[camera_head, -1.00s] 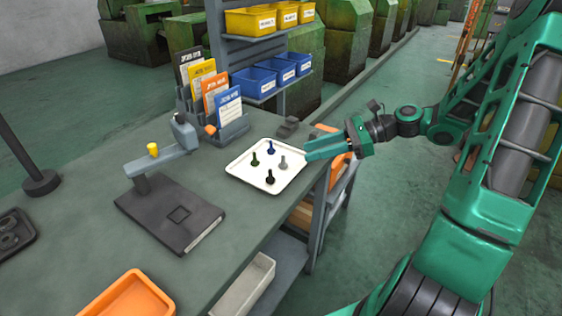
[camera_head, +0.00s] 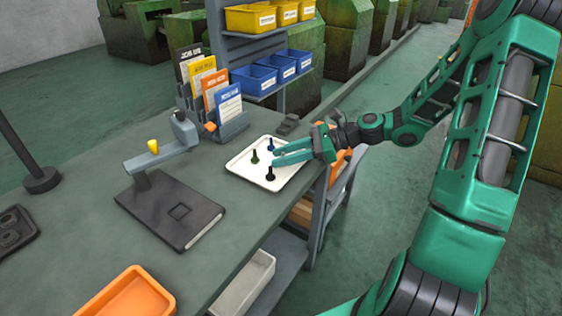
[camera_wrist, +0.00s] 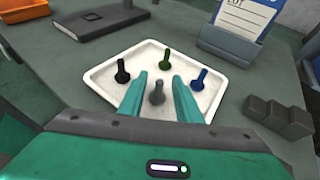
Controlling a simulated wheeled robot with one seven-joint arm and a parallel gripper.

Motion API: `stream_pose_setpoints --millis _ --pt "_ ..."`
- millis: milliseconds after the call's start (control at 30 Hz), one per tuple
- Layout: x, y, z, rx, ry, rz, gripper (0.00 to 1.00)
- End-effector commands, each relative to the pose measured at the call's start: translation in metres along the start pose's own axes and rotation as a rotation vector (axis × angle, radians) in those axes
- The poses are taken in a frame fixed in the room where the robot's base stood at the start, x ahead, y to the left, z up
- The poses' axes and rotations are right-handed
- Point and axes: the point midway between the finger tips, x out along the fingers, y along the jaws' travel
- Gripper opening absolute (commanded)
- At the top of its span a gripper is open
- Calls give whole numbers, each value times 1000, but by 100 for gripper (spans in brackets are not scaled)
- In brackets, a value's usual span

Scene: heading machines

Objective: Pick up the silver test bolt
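In the wrist view the silver test bolt (camera_wrist: 157,92) stands upright in the white tray, between the two spread fingers of my gripper (camera_wrist: 159,88). I cannot tell whether the fingers touch it. In the head view my gripper (camera_head: 280,153) reaches over the right side of the white tray (camera_head: 238,169) and hides the silver bolt. A black bolt (camera_head: 269,173), a green bolt (camera_head: 255,157) and a blue bolt (camera_head: 270,144) stand in the same tray. The wrist view also shows the black bolt (camera_wrist: 122,72), green bolt (camera_wrist: 168,60) and blue bolt (camera_wrist: 198,79).
A card rack (camera_head: 229,126) stands behind the tray. Grey blocks (camera_wrist: 277,118) lie beside the tray. A dark book-like plate (camera_head: 170,214) and a grey stand (camera_head: 160,158) with a yellow knob are to its left. An orange tray (camera_head: 130,294) is at the front.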

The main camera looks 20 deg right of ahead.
Motion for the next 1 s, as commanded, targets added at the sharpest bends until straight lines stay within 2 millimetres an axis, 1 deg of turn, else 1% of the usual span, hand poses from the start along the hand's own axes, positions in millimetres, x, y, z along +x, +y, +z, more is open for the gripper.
stream_pose_setpoints --millis 133,167,200,267,300,633,767,867,1000 --pt "0 0 0 0 0 0 31" --pt "0 0 0 0 0 0 26" --pt "0 0 0 0 0 0 17" --pt "0 0 0 0 0 1 2" --pt "0 0 0 0 0 1 0" --pt "0 0 0 -1 0 1 0" --pt "-2 0 4 -2 1 1 0" --pt "-5 0 12 -2 1 1 0" --pt "-13 0 30 -6 3 -1 0"
